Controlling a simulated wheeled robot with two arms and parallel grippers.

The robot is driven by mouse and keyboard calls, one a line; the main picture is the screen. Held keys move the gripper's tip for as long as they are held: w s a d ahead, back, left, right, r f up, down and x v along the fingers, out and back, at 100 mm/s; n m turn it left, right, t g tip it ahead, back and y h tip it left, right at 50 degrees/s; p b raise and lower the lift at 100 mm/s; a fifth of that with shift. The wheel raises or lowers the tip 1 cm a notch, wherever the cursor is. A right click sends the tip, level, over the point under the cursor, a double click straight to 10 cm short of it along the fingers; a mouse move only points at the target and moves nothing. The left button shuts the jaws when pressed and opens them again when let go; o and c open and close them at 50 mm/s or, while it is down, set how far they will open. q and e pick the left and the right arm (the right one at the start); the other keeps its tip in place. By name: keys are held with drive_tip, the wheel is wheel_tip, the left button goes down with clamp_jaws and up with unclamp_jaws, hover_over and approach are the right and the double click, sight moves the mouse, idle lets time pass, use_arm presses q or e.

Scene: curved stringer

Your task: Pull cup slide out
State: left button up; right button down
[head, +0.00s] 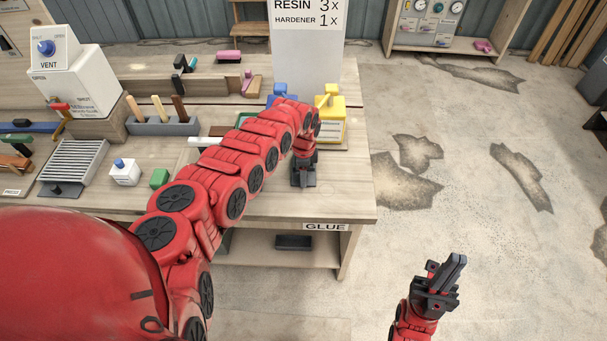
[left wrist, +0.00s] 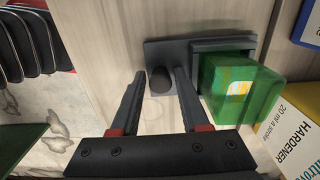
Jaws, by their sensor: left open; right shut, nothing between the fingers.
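The cup slide shows in the left wrist view as a flat dark grey plate (left wrist: 205,46) with a round black knob (left wrist: 160,80) standing on it. A green cup (left wrist: 238,88) with a pale label is at its right side. My left gripper (left wrist: 157,76) is open, with one finger on each side of the knob; I cannot tell whether either finger touches it. In the head view my left gripper (head: 303,181) is low over the bench's right part, and my arm hides the slide and cup. My right gripper (head: 447,272) is shut and empty, away from the bench, over the floor.
A yellow dispenser (head: 332,122) and a partly hidden blue one (head: 281,90) stand behind my left gripper. The bench (head: 345,205) ends just right of it, above a GLUE label. A white box (head: 124,172) and a tool block (head: 165,127) are at left.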

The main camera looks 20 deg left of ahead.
use_arm(q)
clamp_jaws()
idle(1.3)
